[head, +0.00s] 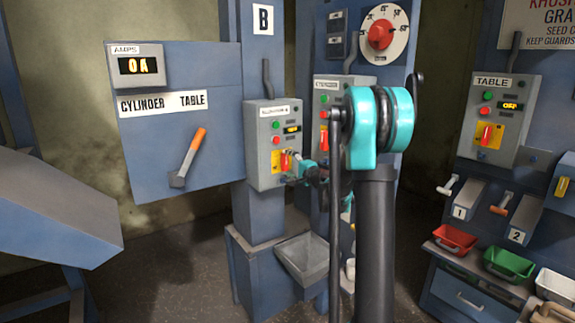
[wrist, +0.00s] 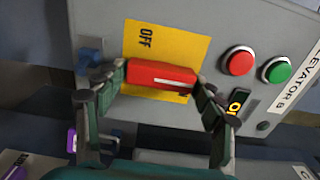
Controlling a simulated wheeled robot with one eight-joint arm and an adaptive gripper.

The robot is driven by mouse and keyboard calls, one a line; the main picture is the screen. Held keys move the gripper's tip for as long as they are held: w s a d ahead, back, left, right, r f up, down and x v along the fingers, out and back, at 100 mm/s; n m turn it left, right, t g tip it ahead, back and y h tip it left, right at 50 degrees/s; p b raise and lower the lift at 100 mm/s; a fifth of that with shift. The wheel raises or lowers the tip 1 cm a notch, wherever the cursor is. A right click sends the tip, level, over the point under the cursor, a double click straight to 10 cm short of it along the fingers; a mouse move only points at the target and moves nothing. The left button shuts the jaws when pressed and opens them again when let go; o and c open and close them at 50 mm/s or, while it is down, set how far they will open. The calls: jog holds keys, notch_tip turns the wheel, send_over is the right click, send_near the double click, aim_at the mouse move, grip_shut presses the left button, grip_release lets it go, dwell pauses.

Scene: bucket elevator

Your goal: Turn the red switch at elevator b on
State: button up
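The red switch (wrist: 162,75) sits on a yellow plate (wrist: 185,50) marked OFF, on the grey elevator B panel (head: 262,152). In the wrist view it lies lengthwise from left to right, with a white line on its right half. My gripper (wrist: 163,80) has one finger at each end of the switch, and both fingertips appear to touch it. The right finger partly covers a small lit display (wrist: 238,97), which is hard to read fully. In the head view my gripper (head: 294,167) is at the panel and partly hides the switch.
Red (wrist: 238,61) and green (wrist: 277,70) buttons sit close to the right finger. A second control panel (head: 328,95) stands right of the elevator B panel. A grey hopper (head: 303,257) juts out below. A TABLE panel (head: 500,95) is at the far right.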

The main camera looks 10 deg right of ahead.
jog(key=shift+o, duration=1.4)
jog(key=v, duration=1.2)
jog(key=s+a+f+n+g+h, duration=0.1)
jog(key=s+a+f+n+g, duration=0.35)
jog(key=s+f, duration=0.4)
jog(key=s+a+f+n+g+h, duration=0.1)
jog(key=s+a+f+n+g, duration=0.35)
jog(key=s, duration=0.65)
jog(key=s+d+f+n+g+h, duration=0.1)
jog(key=s+d+f+n+h, duration=0.1)
jog(key=s+f, duration=0.3)
jog(key=s+d+f+n+g+h, duration=0.1)
jog(key=s+d+f+h, duration=0.3)
jog(key=s, duration=0.8)
jog(key=shift+s+d+f+n+g, duration=0.2)
jog(key=shift+d+f+n+g, duration=0.2)
jog(key=shift+d+f, duration=0.4)
